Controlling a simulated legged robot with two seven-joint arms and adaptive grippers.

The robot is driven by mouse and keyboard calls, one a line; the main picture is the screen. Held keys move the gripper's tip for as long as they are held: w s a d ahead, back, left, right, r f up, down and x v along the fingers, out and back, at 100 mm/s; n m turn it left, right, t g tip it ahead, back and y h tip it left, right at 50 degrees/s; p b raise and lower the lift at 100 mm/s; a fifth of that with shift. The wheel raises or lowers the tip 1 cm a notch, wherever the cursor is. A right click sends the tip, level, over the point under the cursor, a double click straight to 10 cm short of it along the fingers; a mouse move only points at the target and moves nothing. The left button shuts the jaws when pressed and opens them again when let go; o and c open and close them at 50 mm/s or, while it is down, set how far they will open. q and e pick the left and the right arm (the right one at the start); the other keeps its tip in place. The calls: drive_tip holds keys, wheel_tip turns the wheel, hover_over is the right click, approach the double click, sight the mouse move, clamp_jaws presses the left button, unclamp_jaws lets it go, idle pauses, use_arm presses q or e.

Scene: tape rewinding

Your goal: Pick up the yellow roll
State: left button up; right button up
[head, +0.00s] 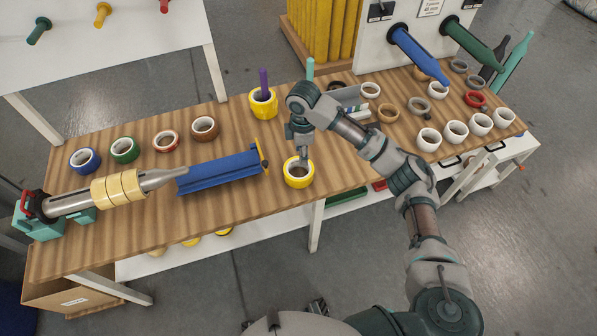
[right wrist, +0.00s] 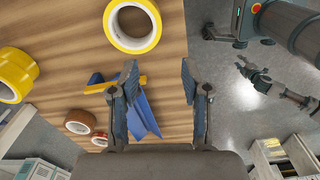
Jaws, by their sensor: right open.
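The yellow roll (head: 298,182) is a tape ring lying flat near the front edge of the wooden table in the head view. It also shows at the top of the right wrist view (right wrist: 149,43), with its white core and open middle. My right gripper (head: 304,157) points down at the roll's far side, and the head view does not show clearly whether it touches. In the right wrist view its two fingers (right wrist: 158,84) stand apart with nothing between them, and the roll lies beyond the tips.
A yellow pot-like roll (head: 263,109) with a purple stick stands behind. A blue trough (head: 220,172) lies left of the yellow roll. A spindle with cream rolls (head: 117,188) is further left. Several tape rolls line the back left; white rolls (head: 428,139) stand at right.

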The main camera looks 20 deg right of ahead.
drive_tip(key=b, duration=0.1)
hover_over(301, 179)
drive_tip(key=f, duration=1)
drive_tip(key=shift+s+a+f, duration=0.1)
drive_tip(key=shift+a+f, duration=0.15)
drive_tip(key=shift+f, duration=0.05)
drive_tip(key=shift+d+f, duration=0.25)
drive_tip(key=shift+f, duration=0.35)
wheel_tip(301, 179, down, 4)
drive_tip(key=shift+d+b, duration=0.1)
drive_tip(key=shift+b, duration=0.5)
drive_tip(key=shift+f, duration=0.3)
use_arm(q)
drive_tip(key=w+r, duration=0.1)
drive_tip(key=w, duration=0.1)
drive_tip(key=w+r, duration=0.1)
drive_tip(key=r, duration=0.1)
drive_tip(key=shift+w+d+r, duration=0.1)
drive_tip(key=shift+w+r, duration=0.1)
drive_tip(key=shift+w, duration=0.15)
use_arm(e)
drive_tip(key=shift+a, duration=0.35)
drive_tip(key=c, duration=0.8)
clamp_jaws()
use_arm(q)
drive_tip(key=shift+d, duration=0.1)
use_arm(e)
drive_tip(key=shift+d, duration=0.2)
